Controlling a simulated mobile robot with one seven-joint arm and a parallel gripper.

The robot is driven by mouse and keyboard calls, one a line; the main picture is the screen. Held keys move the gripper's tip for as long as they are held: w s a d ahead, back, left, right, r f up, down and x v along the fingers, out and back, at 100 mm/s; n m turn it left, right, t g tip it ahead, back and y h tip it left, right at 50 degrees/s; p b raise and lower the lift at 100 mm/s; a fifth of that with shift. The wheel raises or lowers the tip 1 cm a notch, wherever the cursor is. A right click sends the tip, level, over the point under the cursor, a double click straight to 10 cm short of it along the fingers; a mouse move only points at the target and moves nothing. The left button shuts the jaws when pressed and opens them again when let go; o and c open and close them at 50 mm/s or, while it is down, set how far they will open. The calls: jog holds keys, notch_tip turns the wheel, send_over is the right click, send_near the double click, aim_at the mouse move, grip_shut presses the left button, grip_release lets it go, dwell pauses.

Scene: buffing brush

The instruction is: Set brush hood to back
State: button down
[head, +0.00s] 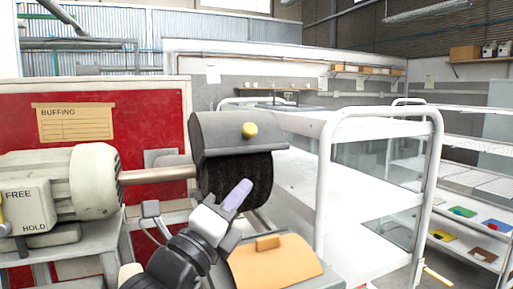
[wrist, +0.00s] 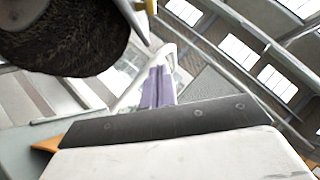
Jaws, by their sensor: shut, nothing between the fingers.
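The brush hood (head: 224,135) is a grey cover over the top of the dark round brush (head: 235,178). A yellow knob (head: 249,130) sits on the hood's front face. The brush is on a brown shaft (head: 158,175) from the motor housing at left. My gripper (head: 238,194), with lilac fingers, is in front of the brush and below the hood and knob. Its fingers are shut and empty. In the wrist view, the shut lilac fingers (wrist: 158,87) show at centre and the brush (wrist: 65,35) fills the upper left.
The motor housing (head: 75,185) with FREE and HOLD labels is at left. An orange-tan piece (head: 275,260) lies on the surface below the brush. A white-framed cart (head: 380,125) stands close at right. A red board (head: 55,100) with a BUFFING card is behind.

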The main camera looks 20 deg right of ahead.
aim_at(234, 132)
jog(key=shift+s, duration=0.1)
jog(key=w+d+r+p, duration=0.3)
jog(key=w+d+r, duration=0.1)
jog(key=w, duration=0.1)
jog(key=w+d+r+p, duration=0.2)
jog(key=shift+w+p, duration=0.2)
jog(key=shift+p, duration=0.15)
jog(key=shift+w+a+r, duration=0.2)
jog(key=shift+w+a, duration=0.1)
jog(key=shift+w, duration=0.1)
